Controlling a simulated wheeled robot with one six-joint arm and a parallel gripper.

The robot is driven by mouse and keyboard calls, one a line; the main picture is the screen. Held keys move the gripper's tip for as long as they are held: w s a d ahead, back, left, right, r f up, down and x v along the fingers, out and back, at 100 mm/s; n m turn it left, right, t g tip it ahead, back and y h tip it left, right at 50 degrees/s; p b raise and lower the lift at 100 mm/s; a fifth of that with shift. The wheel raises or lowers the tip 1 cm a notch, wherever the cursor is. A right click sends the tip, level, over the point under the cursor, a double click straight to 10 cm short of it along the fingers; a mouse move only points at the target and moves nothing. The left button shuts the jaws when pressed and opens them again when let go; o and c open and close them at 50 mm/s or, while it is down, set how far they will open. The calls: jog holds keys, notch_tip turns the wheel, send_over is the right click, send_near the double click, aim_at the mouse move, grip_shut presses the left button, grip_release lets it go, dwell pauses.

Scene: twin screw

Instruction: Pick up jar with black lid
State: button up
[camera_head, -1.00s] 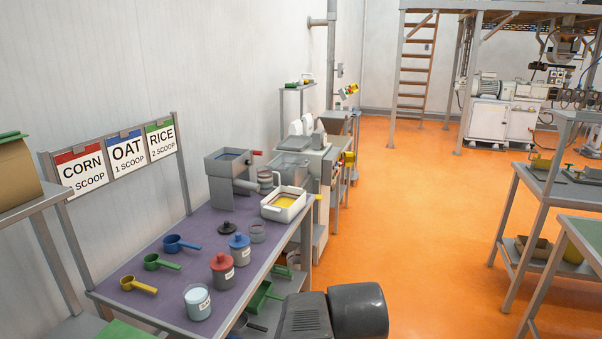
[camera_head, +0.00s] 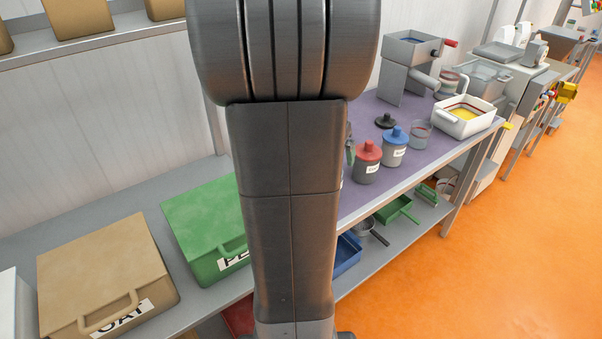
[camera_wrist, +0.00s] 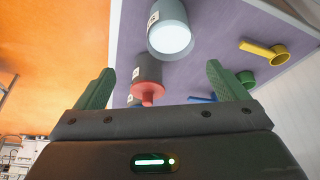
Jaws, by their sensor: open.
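The black lid (camera_head: 385,121) lies low on the purple tabletop, with no jar body clearly visible under it. An open clear jar (camera_head: 421,134) stands right of it. A red-lidded jar (camera_head: 367,162) and a blue-lidded jar (camera_head: 394,148) stand in front; the red-lidded jar (camera_wrist: 147,72) also shows in the wrist view. My gripper (camera_wrist: 160,68) is open, its green fingers spread with nothing held. The red-lidded jar and the open jar with white contents (camera_wrist: 170,38) appear beyond the fingers. My arm hides most of the gripper in the head view.
A white tray with yellow contents (camera_head: 465,116) and a grey machine (camera_head: 408,68) stand farther back on the table. A yellow scoop (camera_wrist: 264,51) lies beside the jars. A green box (camera_head: 200,222) and a brown box (camera_head: 100,270) sit at left. Orange floor at right is clear.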

jog(key=shift+w+a+x, duration=0.2)
jog(key=shift+x, duration=2.15)
jog(key=shift+w+a+x, duration=0.15)
jog(key=shift+w+x, duration=0.1)
jog(key=shift+x, duration=2.15)
jog(key=shift+w+a+x, duration=0.2)
jog(key=shift+x, duration=2.15)
jog(key=shift+r, duration=0.15)
jog(key=c, duration=1.2)
